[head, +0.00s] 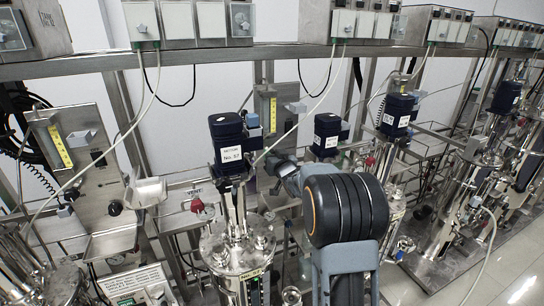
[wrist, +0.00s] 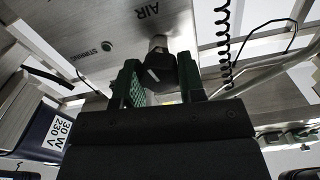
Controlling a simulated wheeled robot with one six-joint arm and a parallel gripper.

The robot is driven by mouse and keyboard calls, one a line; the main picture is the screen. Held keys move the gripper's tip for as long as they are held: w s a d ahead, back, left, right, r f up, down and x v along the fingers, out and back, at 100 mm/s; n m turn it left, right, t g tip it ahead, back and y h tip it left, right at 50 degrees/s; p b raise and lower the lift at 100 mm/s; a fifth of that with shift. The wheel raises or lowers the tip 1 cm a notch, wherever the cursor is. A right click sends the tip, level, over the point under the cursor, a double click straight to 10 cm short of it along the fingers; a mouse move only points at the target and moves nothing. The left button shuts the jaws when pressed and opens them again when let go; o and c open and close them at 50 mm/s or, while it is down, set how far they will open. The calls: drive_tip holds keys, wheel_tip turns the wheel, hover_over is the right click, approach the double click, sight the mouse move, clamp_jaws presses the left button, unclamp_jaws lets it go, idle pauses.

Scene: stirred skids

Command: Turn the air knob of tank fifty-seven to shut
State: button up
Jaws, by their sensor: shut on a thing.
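In the wrist view a black knob (wrist: 160,66) stands on a short metal stem out of a metal panel (wrist: 95,35) marked AIR and STIRRING, the lettering upside down. My gripper (wrist: 160,84) has its green-padded fingers on either side of the knob and is shut on it. The knob's pointer and exact angle are hard to read. In the head view tank fifty-seven (head: 235,250) stands in the middle, under a dark blue motor (head: 228,135) whose label reads No. 57. My arm covers the gripper and knob there.
A dark motor housing (wrist: 55,135) with a 30 W 230 V label is at the left of the wrist view. A black coiled cable (wrist: 223,40) hangs at the right. More motors (head: 397,112) and tanks line the right. Floor (head: 500,275) shows at lower right.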

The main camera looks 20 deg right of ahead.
drive_tip(key=shift+m, duration=1.4)
drive_tip(key=o, duration=0.9)
drive_tip(key=shift+s, duration=0.1)
drive_tip(key=s+b, duration=0.3)
drive_tip(key=s, duration=1)
drive_tip(key=shift+s, duration=0.3)
